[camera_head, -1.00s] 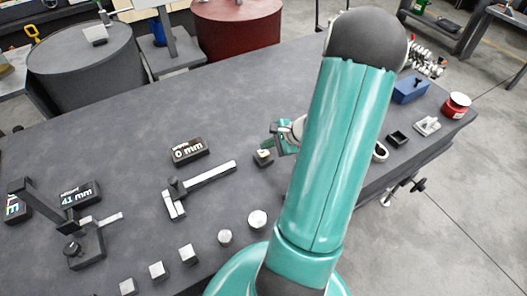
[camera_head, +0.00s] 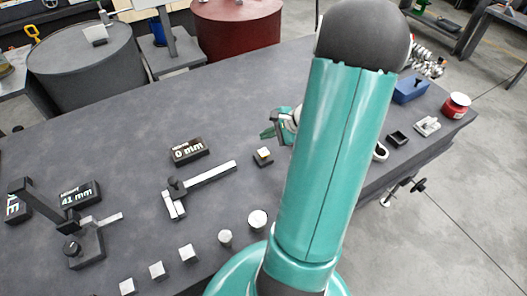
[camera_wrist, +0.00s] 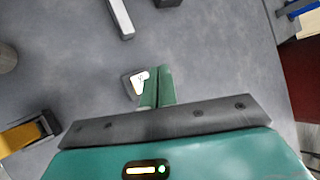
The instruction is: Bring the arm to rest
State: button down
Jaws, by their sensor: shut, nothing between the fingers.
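My gripper (camera_head: 269,133) is partly hidden behind my arm in the head view. Its green fingers are together and empty, above the grey table (camera_head: 110,130). In the wrist view the closed fingers (camera_wrist: 158,84) point away over the table. A small dark holder with a light, yellowish block (camera_head: 263,156) stands on the table just below and left of the gripper, apart from it. A pale metal piece (camera_wrist: 134,84) shows beside the fingers in the wrist view; I cannot tell its distance from them.
A caliper-like tool (camera_head: 205,181) and a 0 mm display (camera_head: 189,151) lie left of the gripper. Several metal pieces line the front edge. A blue box (camera_head: 410,89) and red spool (camera_head: 456,105) stand right. Grey (camera_head: 85,60) and red (camera_head: 237,25) barrels stand behind.

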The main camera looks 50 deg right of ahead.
dwell(0.7)
jog(key=w+a+r+n+g, duration=0.1)
jog(key=a+r+n+g, duration=0.1)
jog(key=a+r+n, duration=0.55)
jog(key=w+a+r+n+g, duration=0.1)
jog(key=a+r+n+g, duration=0.2)
jog(key=a, duration=0.8)
jog(key=s+a+r+n+t+h, duration=0.2)
jog(key=s+a+r+n+h, duration=0.1)
jog(key=s+a+r+n, duration=0.5)
jog(key=a+r+n, duration=0.3)
jog(key=a+r, duration=0.1)
jog(key=a, duration=0.1)
jog(key=shift+s+n+h, duration=0.35)
jog(key=shift+s+h, duration=0.05)
